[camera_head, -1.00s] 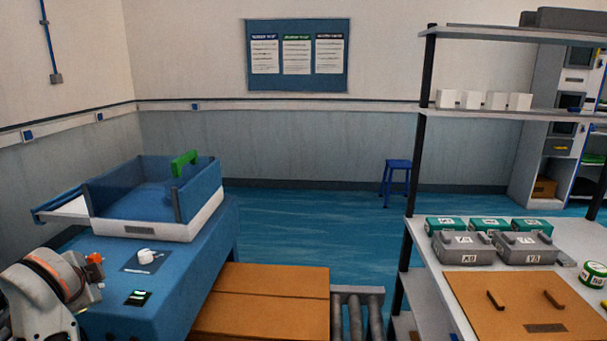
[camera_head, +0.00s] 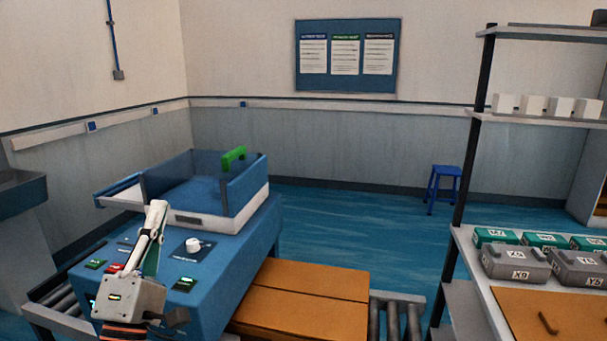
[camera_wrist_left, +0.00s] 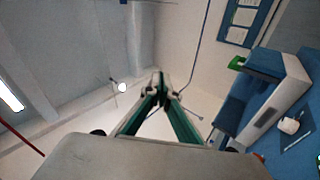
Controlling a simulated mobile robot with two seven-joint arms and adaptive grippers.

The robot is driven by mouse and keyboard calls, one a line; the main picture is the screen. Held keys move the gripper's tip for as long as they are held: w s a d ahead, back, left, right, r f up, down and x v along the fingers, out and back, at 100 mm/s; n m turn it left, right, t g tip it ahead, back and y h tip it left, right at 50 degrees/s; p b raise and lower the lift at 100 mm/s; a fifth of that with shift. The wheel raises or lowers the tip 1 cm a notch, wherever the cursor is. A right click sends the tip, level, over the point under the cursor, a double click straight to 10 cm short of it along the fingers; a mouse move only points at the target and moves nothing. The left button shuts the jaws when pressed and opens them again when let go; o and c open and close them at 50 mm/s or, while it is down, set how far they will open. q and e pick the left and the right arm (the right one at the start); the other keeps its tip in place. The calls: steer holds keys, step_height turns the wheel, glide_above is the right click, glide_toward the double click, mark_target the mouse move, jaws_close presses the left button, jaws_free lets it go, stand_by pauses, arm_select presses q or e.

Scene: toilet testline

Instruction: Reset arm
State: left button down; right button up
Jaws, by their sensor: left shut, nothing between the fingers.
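My left gripper (camera_head: 157,207) rises at the lower left of the head view, in front of the blue test table (camera_head: 230,250), with its fingers pointing up. In the left wrist view its green-padded fingers (camera_wrist_left: 160,85) meet at the tips. They are shut with nothing between them. Beyond the tips the wrist view shows wall and ceiling. My right gripper is in neither view.
A blue and white open box (camera_head: 235,207) with a green handle (camera_head: 233,157) stands on the table. A white round piece (camera_head: 193,244) lies beside my left gripper in the picture. An orange-brown carton (camera_head: 300,305) and a shelf rack (camera_head: 470,150) stand to the right.

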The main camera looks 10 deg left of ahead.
arm_select(q)
steer(key=w+d+f+m+g+h, duration=0.1)
steer(key=d+f+m+g+h, duration=0.3)
steer(key=d+f+m+h, duration=0.45)
step_height(320, 180, down, 17)
steer(key=s+m+g+y, duration=0.2)
steer(key=m+g+y, duration=0.1)
steer(key=m+g, duration=0.55)
steer(key=s+a+f+m+g+y, duration=0.6)
steer(key=s+a+f+m+y, duration=0.25)
steer(key=s+a+f, duration=0.6)
steer(key=d+f+n+t+h, duration=0.2)
steer(key=d+f+h, duration=0.6)
steer(key=d+f, duration=0.6)
steer(key=shift+w+d+n+t, duration=0.35)
steer(key=shift+d+t, duration=0.3)
steer(key=shift+d, duration=1.5)
steer(key=shift+f, duration=0.1)
